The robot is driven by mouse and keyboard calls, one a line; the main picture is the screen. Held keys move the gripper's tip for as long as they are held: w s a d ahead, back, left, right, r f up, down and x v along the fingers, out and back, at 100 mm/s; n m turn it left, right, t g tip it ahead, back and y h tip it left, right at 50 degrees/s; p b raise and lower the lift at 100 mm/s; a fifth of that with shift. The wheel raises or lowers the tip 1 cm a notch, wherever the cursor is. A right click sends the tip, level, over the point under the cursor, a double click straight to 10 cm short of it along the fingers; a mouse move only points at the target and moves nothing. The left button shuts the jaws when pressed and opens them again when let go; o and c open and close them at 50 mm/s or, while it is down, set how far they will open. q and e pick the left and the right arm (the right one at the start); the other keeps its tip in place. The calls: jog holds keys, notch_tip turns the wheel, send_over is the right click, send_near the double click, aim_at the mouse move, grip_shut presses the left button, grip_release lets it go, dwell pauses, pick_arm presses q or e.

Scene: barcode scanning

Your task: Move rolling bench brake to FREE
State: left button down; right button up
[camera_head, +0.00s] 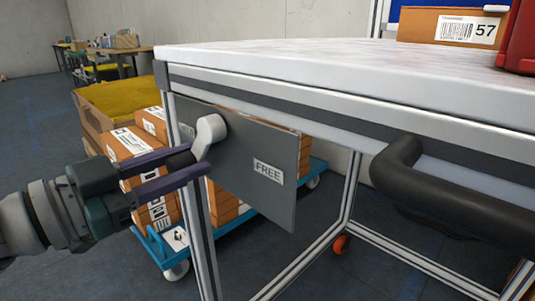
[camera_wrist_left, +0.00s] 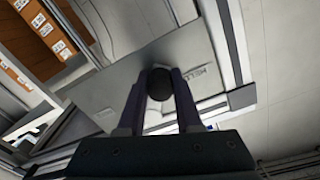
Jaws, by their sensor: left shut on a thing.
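The rolling bench (camera_head: 330,62) has a grey brake panel (camera_head: 240,165) under its top edge. A FREE label (camera_head: 268,171) is on the panel's right part; another label at its left (camera_head: 187,131) is too small to read. The pale brake lever (camera_head: 210,130) pivots near the panel's upper left and slants down-left to a dark knob (camera_head: 180,160). My left gripper (camera_head: 186,163) is shut on the knob, away from the FREE label. In the left wrist view both fingers flank the dark knob (camera_wrist_left: 159,84) in front of the panel (camera_wrist_left: 205,75). My right gripper is not in view.
A black bench handle (camera_head: 420,185) juts out at the right. Behind the panel stands a blue cart (camera_head: 155,248) with orange boxes (camera_head: 125,142). A box marked 57 (camera_head: 452,27) and a red object (camera_head: 518,45) sit on the bench top. Floor is open at left.

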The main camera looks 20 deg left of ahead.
aim_at(246, 177)
pick_arm(q)
jog(key=shift+r, duration=0.1)
dwell(0.6)
jog(key=shift+d+n+p, duration=0.15)
jog(key=shift+n+p, duration=0.45)
jog(key=shift+s+d+f+n+p, duration=0.2)
jog(key=shift+d+n+p, duration=0.1)
jog(key=shift+n+p, duration=0.25)
jog(key=shift+s+d+f+n+p, duration=0.15)
jog(key=shift+d+n+p, duration=0.15)
jog(key=shift+n, duration=0.35)
jog(key=n+p, duration=0.1)
jog(key=d+n+p, duration=0.1)
jog(key=n, duration=0.1)
jog(key=d+n+p, duration=0.1)
jog(key=shift+s+f+n, duration=0.3)
jog(key=shift+s+f, duration=0.05)
jog(key=shift+s, duration=0.05)
jog(key=d+n+p, duration=0.1)
jog(key=n, duration=0.1)
jog(key=s+d+n+p, duration=0.1)
jog(key=n, duration=0.1)
jog(key=shift+d+r, duration=0.1)
jog(key=shift+d, duration=0.05)
jog(key=shift+s+d+r+n+p, duration=0.2)
jog(key=shift+d+n+p, duration=0.2)
jog(key=shift+n, duration=0.6)
jog(key=shift+s+d+r+n+p, duration=0.15)
jog(key=shift+d+n+p, duration=0.25)
jog(key=shift+n, duration=0.6)
